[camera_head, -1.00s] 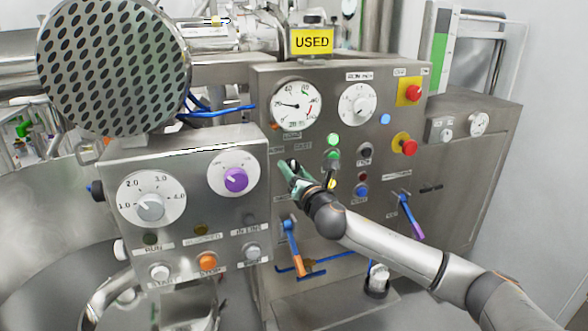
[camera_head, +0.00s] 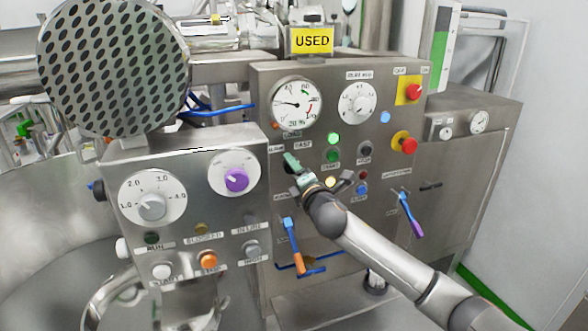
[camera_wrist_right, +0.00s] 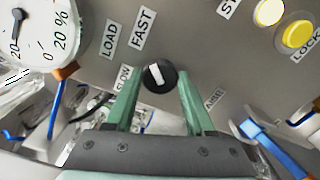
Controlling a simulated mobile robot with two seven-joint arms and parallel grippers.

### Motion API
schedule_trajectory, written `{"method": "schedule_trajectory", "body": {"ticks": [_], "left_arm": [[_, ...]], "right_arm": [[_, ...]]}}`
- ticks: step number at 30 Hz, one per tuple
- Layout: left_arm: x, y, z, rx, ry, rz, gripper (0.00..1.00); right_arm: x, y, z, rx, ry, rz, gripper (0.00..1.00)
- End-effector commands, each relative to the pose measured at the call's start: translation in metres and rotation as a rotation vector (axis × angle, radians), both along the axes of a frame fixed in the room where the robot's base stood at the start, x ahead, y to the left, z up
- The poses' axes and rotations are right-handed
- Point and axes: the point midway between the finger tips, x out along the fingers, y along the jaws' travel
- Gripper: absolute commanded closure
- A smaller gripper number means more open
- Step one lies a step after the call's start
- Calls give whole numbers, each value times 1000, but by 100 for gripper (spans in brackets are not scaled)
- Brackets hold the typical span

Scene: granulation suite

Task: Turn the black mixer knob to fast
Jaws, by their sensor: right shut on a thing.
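The black mixer knob (camera_wrist_right: 159,77) is a round cap with a white mark. In the right wrist view it sits between the green fingertips of my right gripper (camera_wrist_right: 159,88), which is shut on it. The white mark lies close to upright in that view, leaning slightly left at its top. The FAST label (camera_wrist_right: 142,28) is above it, the SLOW label (camera_wrist_right: 123,78) to its left. In the head view my right gripper (camera_head: 293,165) is at the panel below the FAST label (camera_head: 303,145) and mostly hides the knob. My left gripper is not in view.
The steel panel also carries a load gauge (camera_head: 297,103), a green lamp (camera_head: 333,139), a red emergency button (camera_head: 408,145), an orange-tipped lever (camera_head: 294,247) and a purple-tipped lever (camera_head: 411,217). A nearer box with a purple knob (camera_head: 236,181) stands at left.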

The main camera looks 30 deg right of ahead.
Motion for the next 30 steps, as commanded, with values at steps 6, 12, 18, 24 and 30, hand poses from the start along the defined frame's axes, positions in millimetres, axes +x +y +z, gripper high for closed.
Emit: {"method": "schedule_trajectory", "body": {"ticks": [6, 12, 18, 24, 30], "left_arm": [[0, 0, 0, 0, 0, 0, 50], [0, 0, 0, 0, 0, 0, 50], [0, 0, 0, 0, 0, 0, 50], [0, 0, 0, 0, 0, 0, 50], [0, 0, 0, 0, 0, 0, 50]], "right_arm": [[0, -1, 0, 41, -9, -1, 100], [0, -1, 0, 50, -12, -1, 100], [0, -1, 0, 50, -12, -1, 100], [0, 0, 0, 48, -12, -1, 28], [0, 0, 0, 47, -11, 0, 16]]}}
